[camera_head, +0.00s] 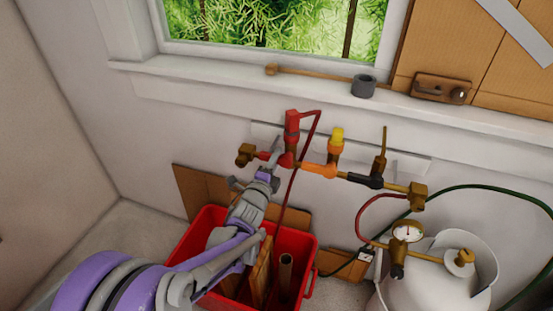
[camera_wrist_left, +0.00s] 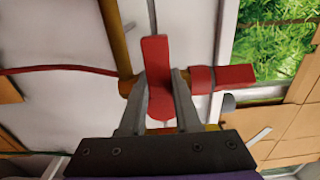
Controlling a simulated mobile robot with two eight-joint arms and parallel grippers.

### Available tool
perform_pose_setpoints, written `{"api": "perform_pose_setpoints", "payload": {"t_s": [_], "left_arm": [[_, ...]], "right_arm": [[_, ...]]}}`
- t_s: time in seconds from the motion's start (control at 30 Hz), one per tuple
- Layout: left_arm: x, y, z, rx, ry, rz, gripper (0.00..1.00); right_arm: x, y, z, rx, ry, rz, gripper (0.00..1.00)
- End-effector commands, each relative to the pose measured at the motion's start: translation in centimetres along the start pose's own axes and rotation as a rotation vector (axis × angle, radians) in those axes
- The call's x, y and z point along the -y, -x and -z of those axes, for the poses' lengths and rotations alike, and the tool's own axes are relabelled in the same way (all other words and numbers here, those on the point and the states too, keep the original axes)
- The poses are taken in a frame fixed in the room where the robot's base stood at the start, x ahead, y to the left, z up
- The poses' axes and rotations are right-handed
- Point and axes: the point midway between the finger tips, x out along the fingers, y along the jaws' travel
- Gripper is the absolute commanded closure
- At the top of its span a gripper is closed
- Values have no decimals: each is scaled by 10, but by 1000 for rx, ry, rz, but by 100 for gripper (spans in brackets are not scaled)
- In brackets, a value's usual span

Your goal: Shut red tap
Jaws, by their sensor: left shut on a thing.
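The red tap (camera_head: 288,160) is at the left end of the row of pipes on the wall, with an upright red cylinder (camera_head: 292,127) above it. My left gripper (camera_head: 275,155) reaches up to it from below left. In the left wrist view, the flat red tap handle (camera_wrist_left: 156,70) stands between the two grey fingers of my left gripper (camera_wrist_left: 158,90), which is shut on it. The fingers partly hide the tap body. My right gripper is in neither view.
Yellow (camera_head: 337,136) and black (camera_head: 362,181) fittings continue the pipe to the right. A red crate (camera_head: 309,254) holding boards stands below my left arm. A white gas tank (camera_head: 432,284) with a gauge (camera_head: 407,230) is at lower right. A window sill (camera_head: 225,88) runs above.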

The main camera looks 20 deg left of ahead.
Motion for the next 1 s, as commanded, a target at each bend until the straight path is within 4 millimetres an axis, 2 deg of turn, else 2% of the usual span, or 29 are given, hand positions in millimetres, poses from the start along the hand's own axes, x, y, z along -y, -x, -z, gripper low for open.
{"api": "perform_pose_setpoints", "payload": {"t_s": [0.1,0.13,0.27,0.3,0.57,0.67,0.77,1.0], "left_arm": [[0,0,0,0,-5,0,100],[0,0,0,0,-5,0,65],[0,0,0,0,-3,0,42],[0,0,0,0,-3,0,39],[0,1,0,0,-1,0,39],[0,7,0,0,-2,0,39],[0,20,0,0,-2,0,39],[0,70,0,0,-3,0,39]], "right_arm": [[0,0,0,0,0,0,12],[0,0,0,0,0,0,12],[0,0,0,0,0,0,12],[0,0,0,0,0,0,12],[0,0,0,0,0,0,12],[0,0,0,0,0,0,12],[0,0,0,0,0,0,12],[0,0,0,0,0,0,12]]}}
